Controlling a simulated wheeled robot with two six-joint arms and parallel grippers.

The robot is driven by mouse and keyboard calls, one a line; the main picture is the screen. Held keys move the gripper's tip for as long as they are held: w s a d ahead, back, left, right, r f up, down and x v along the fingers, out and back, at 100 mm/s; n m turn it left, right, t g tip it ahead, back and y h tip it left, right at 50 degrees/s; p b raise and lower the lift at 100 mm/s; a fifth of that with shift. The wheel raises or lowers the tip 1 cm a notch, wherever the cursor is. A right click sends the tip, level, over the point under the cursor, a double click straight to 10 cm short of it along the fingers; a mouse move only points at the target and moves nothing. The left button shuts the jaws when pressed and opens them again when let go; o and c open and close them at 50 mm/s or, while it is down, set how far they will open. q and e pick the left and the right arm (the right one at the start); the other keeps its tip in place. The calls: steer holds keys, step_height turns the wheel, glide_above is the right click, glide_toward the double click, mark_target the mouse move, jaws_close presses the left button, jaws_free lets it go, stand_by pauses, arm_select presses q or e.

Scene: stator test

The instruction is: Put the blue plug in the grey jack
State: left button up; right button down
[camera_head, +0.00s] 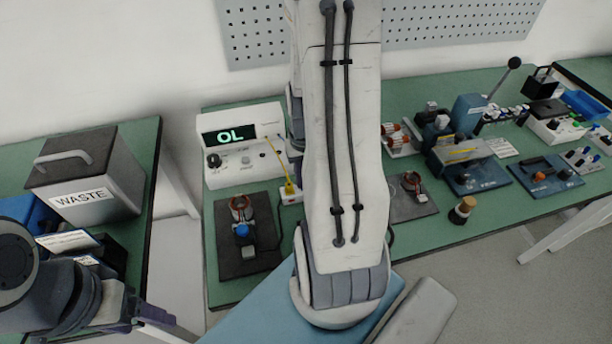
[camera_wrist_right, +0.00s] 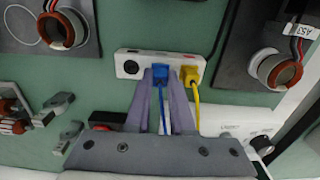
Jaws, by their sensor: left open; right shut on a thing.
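The blue plug (camera_wrist_right: 160,76) is between the two fingers of my right gripper (camera_wrist_right: 163,80), which is shut on it. A blue cable runs from it toward the gripper's base. The plug is at the face of a white socket block (camera_wrist_right: 131,56), beside a yellow plug (camera_wrist_right: 191,77). I cannot tell whether the blue plug is seated or just in front; the grey jack is not distinguishable behind it. In the head view my right arm hides the right gripper; the block (camera_head: 291,198) and yellow plug (camera_head: 289,187) show left of it. My left gripper (camera_head: 160,322) is open and empty at lower left.
A white meter (camera_head: 240,150) reading "OL" stands behind the block. A stator on a dark plate (camera_head: 235,262) lies to its left. A grey waste box (camera_head: 88,180) is at far left. Several devices and a blue fixture (camera_head: 475,180) fill the bench at right.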

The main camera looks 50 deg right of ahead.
steer(key=shift+f, duration=0.2)
steer(key=c, duration=0.7)
jaws_free()
step_height(320, 180, up, 10)
steer(key=p, duration=0.1)
steer(key=shift+r, duration=0.25)
stand_by(0.3)
